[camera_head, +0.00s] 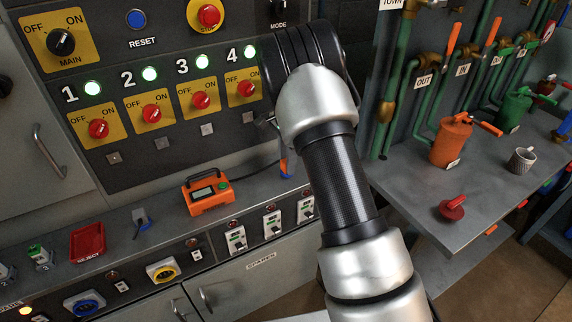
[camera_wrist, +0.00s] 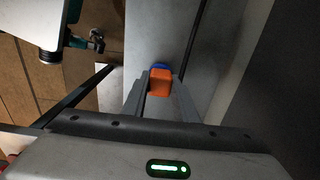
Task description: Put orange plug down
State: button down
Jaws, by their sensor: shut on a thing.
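The orange plug (camera_head: 284,167), with a blue end, shows just left of my forearm in the head view, close to the grey counter ledge (camera_head: 262,187). It also shows in the wrist view (camera_wrist: 160,82) between my fingertips, its orange body towards me and a blue edge beyond it. My gripper (camera_wrist: 160,94) is shut on the orange plug. In the head view my gripper is mostly hidden behind my arm. I cannot tell whether the plug touches the ledge.
An orange device (camera_head: 207,193) with a green screen stands on the ledge. A dark cable runs by it. A blue plug (camera_head: 141,219) and a red reject tray (camera_head: 87,243) lie further left. The switch panel (camera_head: 150,92) rises behind. Switched sockets (camera_head: 237,240) line the front.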

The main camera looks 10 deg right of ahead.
jog(key=shift+f, duration=0.3)
jog(key=c, duration=1.4)
grip_release()
